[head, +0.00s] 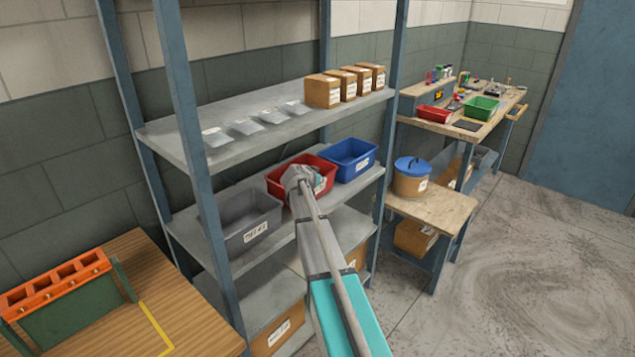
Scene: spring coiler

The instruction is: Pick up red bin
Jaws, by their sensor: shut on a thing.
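The red bin (287,174) sits on the middle shelf of the metal rack, between a grey bin and a blue bin. My arm reaches in from the lower right, and my gripper (318,180) is at the front of the red bin, covering part of its front wall. My gripper is shut on the red bin, though its fingertips are small and partly hidden by the wrist. A bit of white label shows beside the gripper. The bin looks level, and I cannot tell whether it is lifted off the shelf.
The grey bin (238,222) stands close on the left and the blue bin (349,158) close on the right. The upper shelf (225,152) is above, with cardboard boxes (345,86). A wooden table (175,300) is at lower left. The floor (540,270) at right is clear.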

